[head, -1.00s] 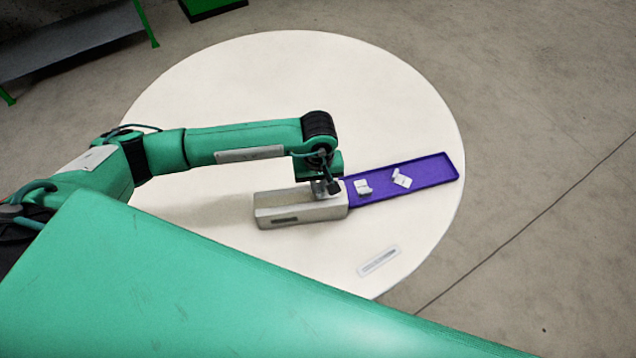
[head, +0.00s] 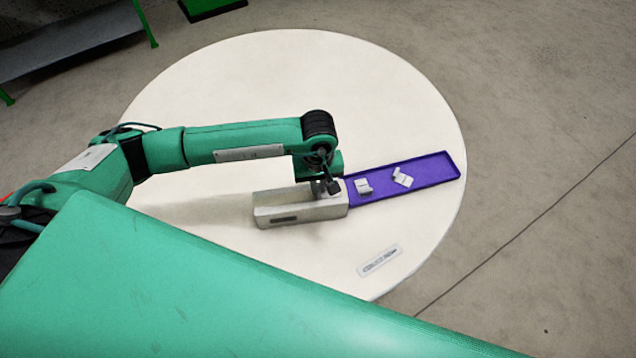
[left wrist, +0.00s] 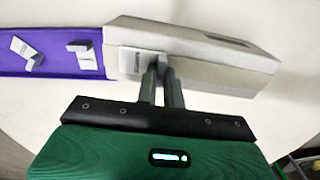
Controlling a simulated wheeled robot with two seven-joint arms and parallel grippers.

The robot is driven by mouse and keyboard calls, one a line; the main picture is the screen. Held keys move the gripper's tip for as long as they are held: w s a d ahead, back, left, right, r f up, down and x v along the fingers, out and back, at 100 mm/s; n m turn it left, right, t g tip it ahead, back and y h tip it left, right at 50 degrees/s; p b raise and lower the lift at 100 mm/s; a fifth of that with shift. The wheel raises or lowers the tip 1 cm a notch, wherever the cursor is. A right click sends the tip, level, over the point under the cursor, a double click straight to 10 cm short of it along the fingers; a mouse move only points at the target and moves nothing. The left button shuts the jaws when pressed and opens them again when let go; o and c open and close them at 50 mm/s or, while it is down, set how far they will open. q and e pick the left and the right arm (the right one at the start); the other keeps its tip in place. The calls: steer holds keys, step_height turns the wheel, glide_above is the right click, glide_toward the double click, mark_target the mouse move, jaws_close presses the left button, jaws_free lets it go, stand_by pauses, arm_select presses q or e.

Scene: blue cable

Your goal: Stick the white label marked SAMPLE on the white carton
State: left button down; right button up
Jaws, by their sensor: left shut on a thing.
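The white carton (head: 268,208) is a long box lying on the round table, at the left end of the purple tray. My left gripper (head: 326,188) is at the carton's end nearest the tray. In the left wrist view its fingers (left wrist: 162,82) are shut on a small white label (left wrist: 134,63) with a faint grey mark. The label is against or very close to the carton (left wrist: 220,72); I cannot tell whether it is stuck. Its print is too small to read. My right gripper is not in view.
The purple tray (head: 430,172) holds two more small white pieces with raised tabs, one near the carton (head: 362,186) and one further right (head: 402,178). A flat pale strip with dark marks (head: 380,260) lies near the front edge of the white table (head: 300,70). The back of the table is clear.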

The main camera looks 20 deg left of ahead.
mark_target(318, 188)
arm_select(q)
steer(key=shift+f+b, duration=0.2)
steer(key=shift+b, duration=0.1)
stand_by(0.4)
steer(key=c, duration=1.3)
jaws_free()
steer(key=shift+r, duration=0.1)
steer(key=shift+r+p, duration=0.35)
steer(key=shift+r, duration=0.4)
steer(key=shift+r+p, duration=0.8)
steer(key=shift+r, duration=1.9)
steer(key=shift+s+f, duration=0.1)
